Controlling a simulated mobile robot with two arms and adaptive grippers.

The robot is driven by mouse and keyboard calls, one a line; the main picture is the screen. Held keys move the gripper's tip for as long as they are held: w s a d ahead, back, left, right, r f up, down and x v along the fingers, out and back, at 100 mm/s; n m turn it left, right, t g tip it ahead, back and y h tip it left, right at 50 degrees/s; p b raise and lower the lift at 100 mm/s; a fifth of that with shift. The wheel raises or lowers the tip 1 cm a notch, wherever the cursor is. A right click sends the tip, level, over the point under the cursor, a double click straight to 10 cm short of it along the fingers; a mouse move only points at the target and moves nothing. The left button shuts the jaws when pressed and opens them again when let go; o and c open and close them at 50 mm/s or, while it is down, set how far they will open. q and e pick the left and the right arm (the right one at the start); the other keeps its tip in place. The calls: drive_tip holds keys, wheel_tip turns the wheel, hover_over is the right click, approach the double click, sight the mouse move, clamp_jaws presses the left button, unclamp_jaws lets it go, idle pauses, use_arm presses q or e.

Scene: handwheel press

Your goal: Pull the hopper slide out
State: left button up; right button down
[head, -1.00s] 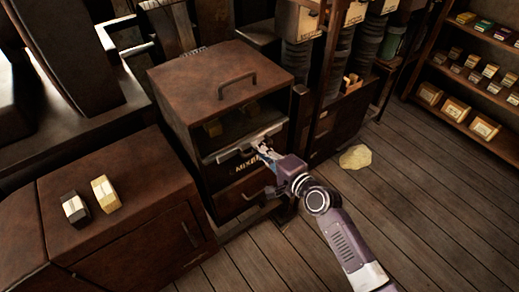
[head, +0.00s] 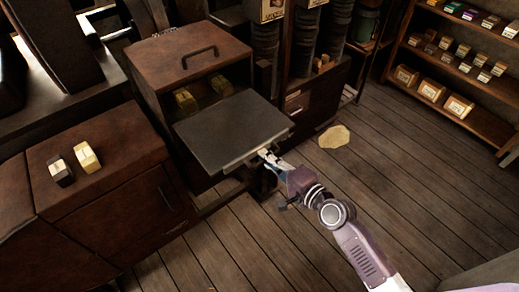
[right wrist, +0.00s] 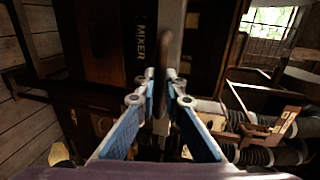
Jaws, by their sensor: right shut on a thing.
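The hopper slide (head: 232,128) is a flat dark grey plate that sticks far out of the front of the brown mixer box (head: 190,55). Its back end is still under the box's opening. My right gripper (head: 268,155) is at the front edge of the slide and is shut on its handle. In the right wrist view the blue-padded fingers (right wrist: 160,88) close from both sides on the handle (right wrist: 164,68), beside the "MIXER" lettering. My left gripper is in neither view.
Two yellowish blocks (head: 186,101) show inside the box behind the slide. A cabinet (head: 110,180) with two small blocks on top stands at the left. A shelf (head: 460,75) of boxes is at the right.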

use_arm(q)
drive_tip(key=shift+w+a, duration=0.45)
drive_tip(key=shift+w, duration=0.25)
use_arm(e)
drive_tip(key=s+d, duration=0.2)
drive_tip(key=s, duration=0.1)
drive_tip(key=shift+s+d+f, duration=0.1)
drive_tip(key=shift+f, duration=0.05)
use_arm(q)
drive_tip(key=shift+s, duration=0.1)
use_arm(e)
drive_tip(key=c, duration=2)
unclamp_jaws()
drive_tip(key=shift+s+d, duration=0.15)
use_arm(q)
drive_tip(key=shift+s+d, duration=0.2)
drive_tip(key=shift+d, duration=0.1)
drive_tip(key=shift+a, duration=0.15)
use_arm(e)
drive_tip(key=shift+d, duration=0.1)
